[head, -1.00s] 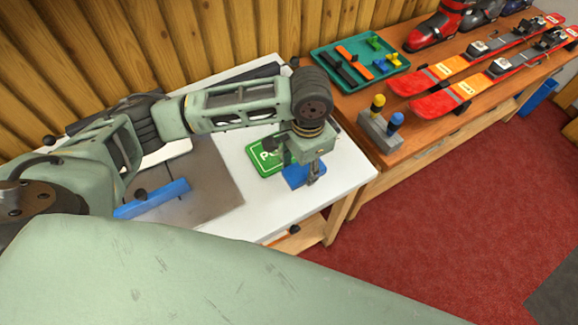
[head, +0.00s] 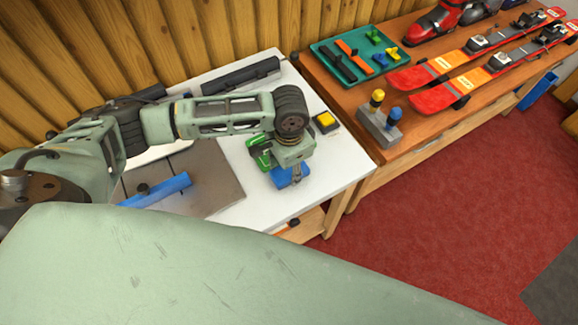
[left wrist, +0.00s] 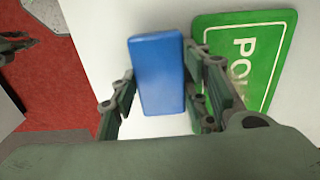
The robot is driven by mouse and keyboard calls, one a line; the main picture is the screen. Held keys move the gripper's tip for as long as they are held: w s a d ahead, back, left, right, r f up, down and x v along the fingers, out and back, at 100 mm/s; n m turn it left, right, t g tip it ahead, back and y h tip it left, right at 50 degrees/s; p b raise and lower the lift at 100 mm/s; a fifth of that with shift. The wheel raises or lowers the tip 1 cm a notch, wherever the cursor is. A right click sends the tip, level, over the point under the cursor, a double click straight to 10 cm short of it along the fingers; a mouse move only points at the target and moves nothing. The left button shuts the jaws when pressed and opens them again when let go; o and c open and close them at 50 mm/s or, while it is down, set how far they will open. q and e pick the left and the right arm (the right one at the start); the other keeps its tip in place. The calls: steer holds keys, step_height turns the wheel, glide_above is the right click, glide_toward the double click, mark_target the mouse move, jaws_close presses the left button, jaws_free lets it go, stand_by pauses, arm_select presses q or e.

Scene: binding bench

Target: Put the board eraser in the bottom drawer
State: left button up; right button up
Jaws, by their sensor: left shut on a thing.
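A blue rectangular block (left wrist: 157,74), which I take to be the board eraser, is between the fingers of my left gripper (left wrist: 160,100) in the left wrist view. The fingers are shut on its two long sides. In the head view the blue block (head: 281,177) shows just under my left gripper (head: 294,177), over the white bench top near its front edge. I cannot tell if it touches the top. A wooden drawer part (head: 312,226) with a dark knob (head: 294,222) shows below the bench edge. The rest of the drawers is hidden by my body. My right gripper is not in view.
A green sign with white letters (left wrist: 262,50) lies beside the block. A yellow-topped device (head: 326,121) stands on the bench behind my gripper. A grey plate with a blue bar (head: 160,191) is at left. Another bench with skis (head: 450,97) stands at right.

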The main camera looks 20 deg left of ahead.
arm_select(q)
steer(key=o, duration=1.2)
steer(key=shift+c, duration=0.2)
